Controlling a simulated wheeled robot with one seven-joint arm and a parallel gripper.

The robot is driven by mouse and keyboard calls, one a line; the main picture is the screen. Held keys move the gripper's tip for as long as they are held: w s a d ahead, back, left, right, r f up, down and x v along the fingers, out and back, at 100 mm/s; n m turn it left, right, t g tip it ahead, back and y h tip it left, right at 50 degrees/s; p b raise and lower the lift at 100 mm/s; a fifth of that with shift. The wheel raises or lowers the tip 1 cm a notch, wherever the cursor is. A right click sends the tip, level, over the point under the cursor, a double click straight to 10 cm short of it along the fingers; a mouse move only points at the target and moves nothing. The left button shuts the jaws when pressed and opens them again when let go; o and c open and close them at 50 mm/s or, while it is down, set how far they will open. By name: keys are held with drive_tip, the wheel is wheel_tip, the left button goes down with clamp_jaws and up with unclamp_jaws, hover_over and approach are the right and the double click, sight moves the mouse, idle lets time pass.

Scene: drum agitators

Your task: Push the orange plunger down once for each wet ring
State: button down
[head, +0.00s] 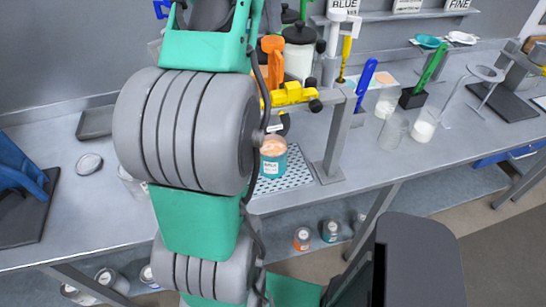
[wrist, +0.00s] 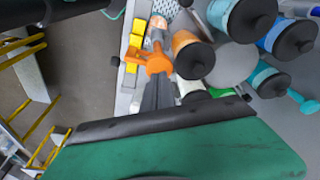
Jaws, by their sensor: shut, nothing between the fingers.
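The orange plunger (head: 272,60) stands upright by a yellow bracket (head: 292,93) on a grey post, partly hidden by my arm in the head view. In the wrist view the orange plunger (wrist: 155,60) lies just beyond my gripper (wrist: 158,78). The grey fingers are together and empty, their tips close to or over the plunger; I cannot tell if they touch. A teal-labelled can (head: 273,160) with orange contents stands below the bracket on a perforated plate (head: 293,175). No wet rings can be made out.
Black-lidded jars (head: 299,50) stand behind the plunger; several coloured ones (wrist: 246,15) crowd its right in the wrist view. A blue-handled tool (head: 366,82), green-handled brush (head: 430,70) and glass beakers (head: 396,128) stand to the right. The bench's front edge is near the post.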

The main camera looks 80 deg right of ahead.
wheel_tip(320, 180, up, 6)
drive_tip(key=p, duration=0.5)
drive_tip(key=shift+p, duration=0.3)
